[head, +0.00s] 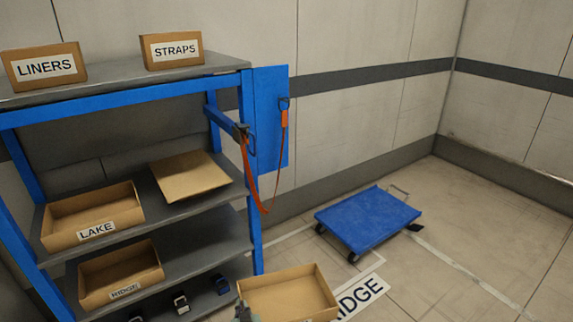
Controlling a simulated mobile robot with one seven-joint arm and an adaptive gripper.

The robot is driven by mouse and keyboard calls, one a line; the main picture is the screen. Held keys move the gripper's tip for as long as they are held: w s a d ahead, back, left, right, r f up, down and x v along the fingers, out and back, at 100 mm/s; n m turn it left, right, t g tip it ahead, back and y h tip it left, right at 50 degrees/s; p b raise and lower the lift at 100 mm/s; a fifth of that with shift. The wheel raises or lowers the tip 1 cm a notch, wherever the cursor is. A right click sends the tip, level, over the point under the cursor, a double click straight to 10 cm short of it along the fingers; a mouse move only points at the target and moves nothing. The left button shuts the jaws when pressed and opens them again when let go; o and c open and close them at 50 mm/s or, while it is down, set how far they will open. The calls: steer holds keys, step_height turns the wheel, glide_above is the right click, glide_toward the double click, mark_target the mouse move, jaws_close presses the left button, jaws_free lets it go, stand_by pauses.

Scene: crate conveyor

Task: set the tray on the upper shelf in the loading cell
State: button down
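An open cardboard tray (313,290) is at the bottom middle of the head view, in front of the shelf's right post, and looks raised above the floor. Its lower part is cut off by the picture edge, and so is any label on it. My gripper (245,313) shows only as a small dark piece at the tray's left near corner and appears shut on its rim; the fingertips are mostly hidden. The blue-framed rack's upper shelf (155,217) carries a tray labelled LAKE (67,208) on the left and a flat cardboard piece (190,176) at right.
The lower shelf (205,243) holds a tray labelled RIDGE (97,285). Boxes marked LINERS (44,66) and STRAPS (172,50) stand on the rack top. An orange strap (250,180) hangs by the right post. A blue cart (367,217) stands on the floor; the right floor is clear.

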steer(key=s+d+m+h, duration=0.1)
steer(key=d, duration=0.3)
steer(key=s+d+f+m+h, duration=0.1)
steer(key=d, duration=0.4)
steer(key=s+d+f+m+h+b, duration=0.1)
steer(key=d+h, duration=0.1)
steer(key=d, duration=0.3)
steer(key=shift+f+t, duration=0.15)
steer(key=shift+t, duration=0.25)
